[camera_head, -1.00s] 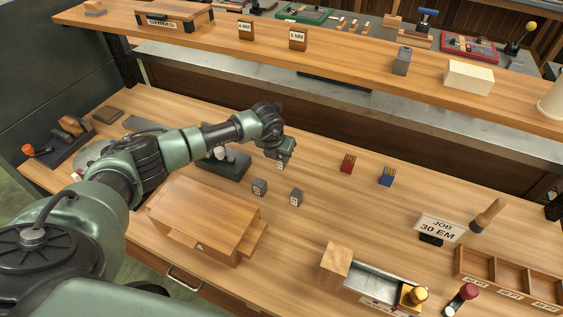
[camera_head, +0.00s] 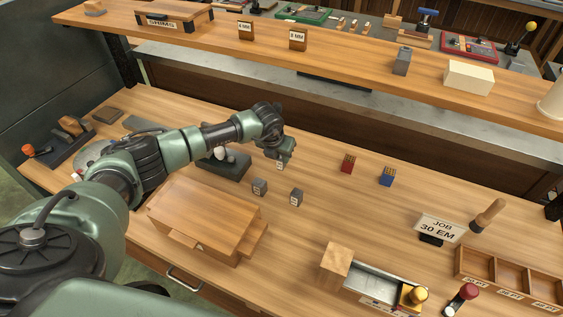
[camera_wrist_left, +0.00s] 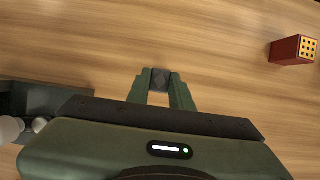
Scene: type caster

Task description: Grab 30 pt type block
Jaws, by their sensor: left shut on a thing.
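My left gripper (camera_head: 283,158) is low over the middle of the bench and shut on a small dark grey type block (camera_head: 280,166). In the left wrist view the block (camera_wrist_left: 160,79) sits between the two fingertips (camera_wrist_left: 160,82). Its pale label faces the front in the head view, but is too small to read. Two similar grey type blocks stand apart from the gripper, one at the left (camera_head: 260,187) and one at the right (camera_head: 296,198). I cannot read their sizes either. My right gripper is not in view.
A red block (camera_head: 347,164) and a blue block (camera_head: 386,177) stand to the right. A wooden case (camera_head: 205,215) stands in front, and a dark stand (camera_head: 226,166) is close left of the gripper. A JOB 30 EM sign (camera_head: 440,228) and a divided tray (camera_head: 500,270) are at the right.

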